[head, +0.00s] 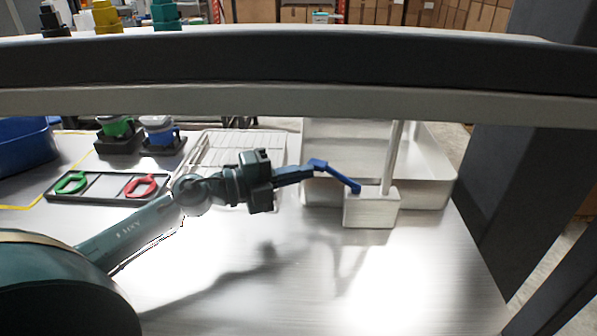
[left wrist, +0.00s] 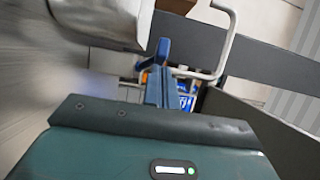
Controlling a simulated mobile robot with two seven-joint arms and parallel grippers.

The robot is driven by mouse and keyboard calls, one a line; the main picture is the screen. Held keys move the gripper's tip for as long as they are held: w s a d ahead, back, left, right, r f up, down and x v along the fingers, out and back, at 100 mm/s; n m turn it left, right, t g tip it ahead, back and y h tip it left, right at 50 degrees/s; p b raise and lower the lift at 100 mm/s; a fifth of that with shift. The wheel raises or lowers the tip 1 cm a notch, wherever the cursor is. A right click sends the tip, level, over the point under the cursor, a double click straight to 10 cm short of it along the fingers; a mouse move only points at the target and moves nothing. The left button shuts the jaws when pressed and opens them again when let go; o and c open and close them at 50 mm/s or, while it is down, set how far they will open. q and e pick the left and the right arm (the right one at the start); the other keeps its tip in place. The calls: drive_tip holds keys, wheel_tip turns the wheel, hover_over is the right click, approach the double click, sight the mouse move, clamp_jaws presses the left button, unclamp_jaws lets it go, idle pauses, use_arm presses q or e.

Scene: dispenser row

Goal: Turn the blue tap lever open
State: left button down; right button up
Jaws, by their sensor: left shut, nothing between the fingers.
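The blue tap lever (head: 338,175) slopes from its upper left end down to the pale tap block (head: 371,209) at the sink. My left gripper (head: 308,172) is shut and empty, its fingertips at the lever's free end. They look to touch it, but I cannot tell for certain. In the left wrist view the blue lever (left wrist: 163,50) shows just beyond my closed left fingers (left wrist: 158,85). The tap's pale upright pipe (head: 393,155) rises from the block and curves over in the left wrist view (left wrist: 229,42). My right gripper is not seen.
A metal basin (head: 437,177) stands behind the tap. A wire rack (head: 225,150) and a dark tray (head: 105,187) with green and red rings lie to the left. A thick dark rail (head: 300,70) crosses above. The front of the metal counter (head: 300,290) is clear.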

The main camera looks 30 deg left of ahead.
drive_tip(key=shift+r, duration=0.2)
use_arm(q)
drive_tip(key=shift+w+a, duration=0.1)
drive_tip(key=shift+w, duration=0.05)
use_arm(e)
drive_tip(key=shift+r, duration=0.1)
